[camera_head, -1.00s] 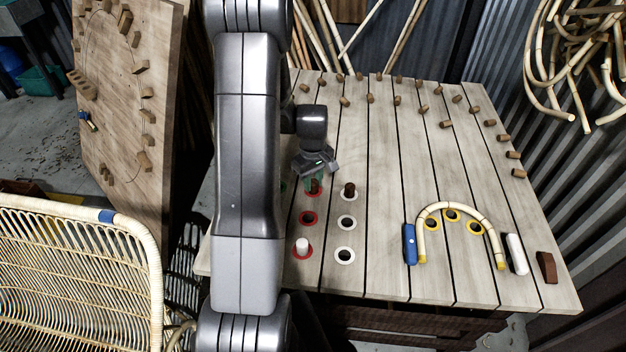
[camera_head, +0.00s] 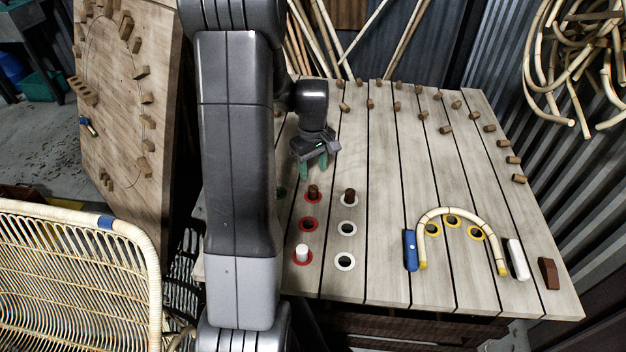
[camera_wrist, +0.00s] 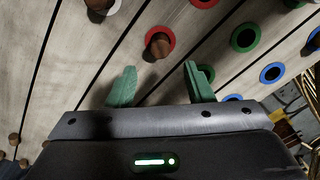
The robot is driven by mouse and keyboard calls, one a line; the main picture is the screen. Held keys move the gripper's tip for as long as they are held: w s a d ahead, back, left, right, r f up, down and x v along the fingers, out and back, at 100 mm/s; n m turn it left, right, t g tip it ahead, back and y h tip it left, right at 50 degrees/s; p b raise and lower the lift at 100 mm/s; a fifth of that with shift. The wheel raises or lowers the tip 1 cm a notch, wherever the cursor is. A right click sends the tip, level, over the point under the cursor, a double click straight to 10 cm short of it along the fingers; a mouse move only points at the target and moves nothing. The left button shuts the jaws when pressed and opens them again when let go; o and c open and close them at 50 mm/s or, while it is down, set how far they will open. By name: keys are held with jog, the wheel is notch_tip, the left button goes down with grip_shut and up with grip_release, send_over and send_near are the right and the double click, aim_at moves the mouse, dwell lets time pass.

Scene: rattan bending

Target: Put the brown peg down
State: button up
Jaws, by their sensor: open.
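A brown peg (camera_head: 313,191) stands upright in the back red-ringed hole of the plank table. It also shows in the wrist view (camera_wrist: 158,46), just beyond the gap between my fingers. A second brown peg (camera_head: 349,195) stands in the white-ringed hole to its right. My gripper (camera_head: 313,167) has green fingers that are spread and empty. It is above and behind the red-ring peg and does not touch it. Both fingertips show in the wrist view (camera_wrist: 160,70), with bare planks between them.
A white peg (camera_head: 302,252) stands in the front red-ringed hole. Empty red and white rings lie between. A bent rattan piece (camera_head: 447,213) sits at the right, near a blue block (camera_head: 410,250), a white block (camera_head: 517,259) and a brown block (camera_head: 549,273). Small wooden pegs line the back.

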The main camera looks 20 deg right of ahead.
aim_at(313, 188)
jog(key=shift+r, duration=2.15)
jog(key=shift+f, duration=0.15)
notch_tip(313, 188, down, 13)
jog(key=shift+r, duration=0.1)
notch_tip(313, 188, up, 3)
jog(key=shift+f, duration=0.1)
jog(key=shift+r, duration=0.45)
